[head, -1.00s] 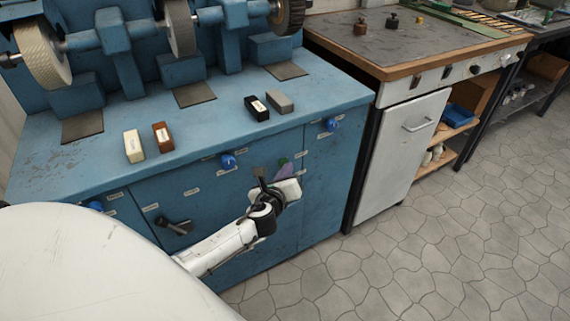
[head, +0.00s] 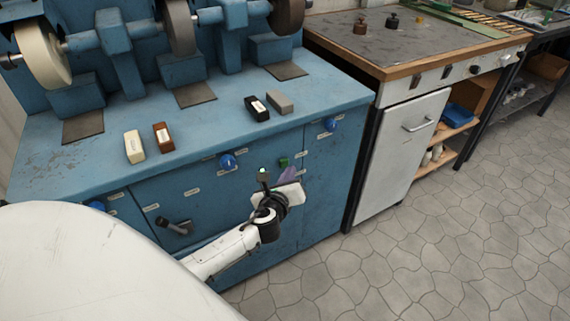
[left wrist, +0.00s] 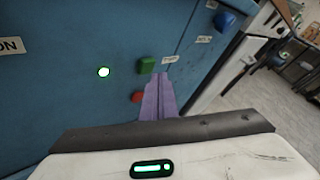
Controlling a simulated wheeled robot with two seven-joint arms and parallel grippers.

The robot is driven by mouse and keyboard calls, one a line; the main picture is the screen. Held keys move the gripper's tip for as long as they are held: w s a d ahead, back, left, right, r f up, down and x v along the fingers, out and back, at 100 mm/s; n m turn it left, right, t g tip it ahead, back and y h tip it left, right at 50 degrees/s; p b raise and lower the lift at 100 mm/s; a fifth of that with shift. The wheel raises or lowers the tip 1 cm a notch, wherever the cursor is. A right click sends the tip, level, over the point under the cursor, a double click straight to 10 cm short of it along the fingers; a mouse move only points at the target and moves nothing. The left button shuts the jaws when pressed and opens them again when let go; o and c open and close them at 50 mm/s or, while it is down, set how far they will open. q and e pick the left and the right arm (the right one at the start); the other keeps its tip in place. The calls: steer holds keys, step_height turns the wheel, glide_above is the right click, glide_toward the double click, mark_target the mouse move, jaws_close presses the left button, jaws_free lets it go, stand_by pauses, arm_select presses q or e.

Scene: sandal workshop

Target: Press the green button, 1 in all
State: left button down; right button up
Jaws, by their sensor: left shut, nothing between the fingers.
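The green button (head: 284,162) is on the front panel of the blue grinding machine. It also shows in the left wrist view (left wrist: 147,65), above a red button (left wrist: 137,97). A round lamp (head: 262,170) left of the buttons glows, white with a green rim in the left wrist view (left wrist: 103,72). My left gripper (head: 290,173) is shut and empty, its purple fingers (left wrist: 160,78) pointing at the panel just below and right of the green button. The fingers appear apart from the button and cover part of the red one. My right gripper is not in view.
Blue knobs (head: 228,162) and a black lever (head: 175,226) stick out of the panel. Grinding wheels (head: 42,54) are above the worktop, where several small blocks (head: 134,146) lie. A wooden-edged bench (head: 400,70) stands to the right; the floor before it is clear.

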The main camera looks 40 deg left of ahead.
arm_select(q)
steer(key=shift+s+d+p, duration=0.1)
steer(key=shift+s+d, duration=0.2)
steer(key=shift+d, duration=0.45)
steer(key=shift+s+d+p, duration=0.1)
steer(key=shift+s+d, duration=0.25)
steer(key=shift+d, duration=0.45)
steer(key=shift+s+d+p, duration=0.1)
steer(key=shift+s+d, duration=0.2)
steer(key=shift+d, duration=0.45)
steer(key=s+d+f+n+g+h, duration=0.2)
steer(key=s+d+f+n+h, duration=0.1)
steer(key=s+d+f+n, duration=0.3)
steer(key=s+d+f+n+g+h, duration=0.1)
steer(key=s+d+f+n+h, duration=0.1)
steer(key=s+d+f+n, duration=0.5)
steer(key=s+d+r+n+g+h, duration=0.1)
steer(key=s+d+r+n, duration=0.1)
steer(key=s+n, duration=0.3)
steer(key=s+d+r+n+h, duration=0.2)
steer(key=s+d+n, duration=0.1)
steer(key=s+n, duration=0.2)
steer(key=s, duration=0.2)
steer(key=shift+s+d+g+h, duration=0.2)
steer(key=shift+s+g+h, duration=0.1)
steer(key=shift+s+g, duration=0.1)
